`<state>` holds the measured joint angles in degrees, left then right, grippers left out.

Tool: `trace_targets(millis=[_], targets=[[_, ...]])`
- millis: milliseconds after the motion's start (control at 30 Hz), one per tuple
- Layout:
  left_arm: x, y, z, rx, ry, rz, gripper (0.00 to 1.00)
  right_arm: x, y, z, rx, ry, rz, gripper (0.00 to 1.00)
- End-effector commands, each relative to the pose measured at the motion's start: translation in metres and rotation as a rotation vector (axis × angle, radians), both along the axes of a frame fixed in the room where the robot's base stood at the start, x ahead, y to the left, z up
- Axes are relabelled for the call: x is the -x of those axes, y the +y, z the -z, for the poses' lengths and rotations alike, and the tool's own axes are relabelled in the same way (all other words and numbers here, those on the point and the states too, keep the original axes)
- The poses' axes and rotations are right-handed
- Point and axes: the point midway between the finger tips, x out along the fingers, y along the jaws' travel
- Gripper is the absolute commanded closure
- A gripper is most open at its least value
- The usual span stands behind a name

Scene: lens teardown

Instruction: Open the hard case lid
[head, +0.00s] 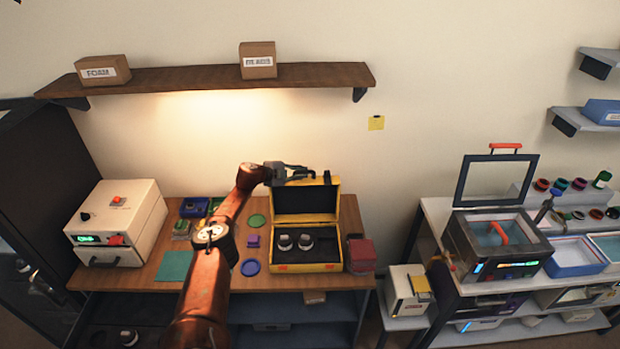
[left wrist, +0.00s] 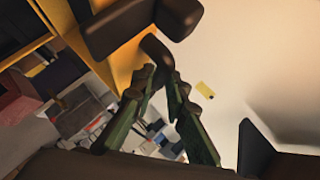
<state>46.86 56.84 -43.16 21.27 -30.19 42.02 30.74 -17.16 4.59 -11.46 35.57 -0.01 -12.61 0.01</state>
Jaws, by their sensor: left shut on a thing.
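The yellow hard case (head: 292,268) stands on the wooden bench. Its lid (head: 304,202) is raised, roughly upright at the back, with a dark inside facing me. Two pale round lens parts (head: 294,242) sit in the dark foam of the base. My left gripper (head: 308,173) is at the top edge of the lid, shut on a dark part there that looks like the handle. In the left wrist view the fingers (left wrist: 163,80) meet at this dark handle (left wrist: 155,48) beside the yellow lid edge (left wrist: 113,55). My right gripper is out of view.
A white instrument box (head: 117,222) stands at the bench's left. A green disc (head: 257,220), a blue disc (head: 250,267) and a purple block (head: 253,241) lie left of the case. A red box (head: 361,255) is close on its right. A wooden shelf (head: 180,80) hangs above.

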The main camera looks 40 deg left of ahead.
Motion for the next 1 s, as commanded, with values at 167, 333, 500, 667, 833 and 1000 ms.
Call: trace_targets(millis=[167,333,500,667,833,1000], targets=[[-0.0016,0.0040,-0.0083,0.002,-0.012,-0.007,1.00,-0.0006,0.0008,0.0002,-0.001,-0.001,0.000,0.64],[-0.0022,0.0040,-0.0092,0.002,-0.013,-0.007,1.00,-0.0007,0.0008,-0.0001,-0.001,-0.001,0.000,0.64],[-0.0024,0.0035,-0.0092,0.002,-0.013,-0.007,0.78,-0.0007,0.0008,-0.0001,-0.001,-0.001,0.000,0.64],[-0.0019,0.0026,-0.0065,0.001,-0.010,-0.005,0.69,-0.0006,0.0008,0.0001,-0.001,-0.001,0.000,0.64],[-0.0010,0.0024,-0.0041,0.000,-0.006,-0.004,0.69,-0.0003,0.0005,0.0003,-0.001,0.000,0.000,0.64],[0.0022,0.0042,-0.0034,-0.001,-0.003,-0.004,0.69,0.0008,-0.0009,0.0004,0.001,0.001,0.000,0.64]])
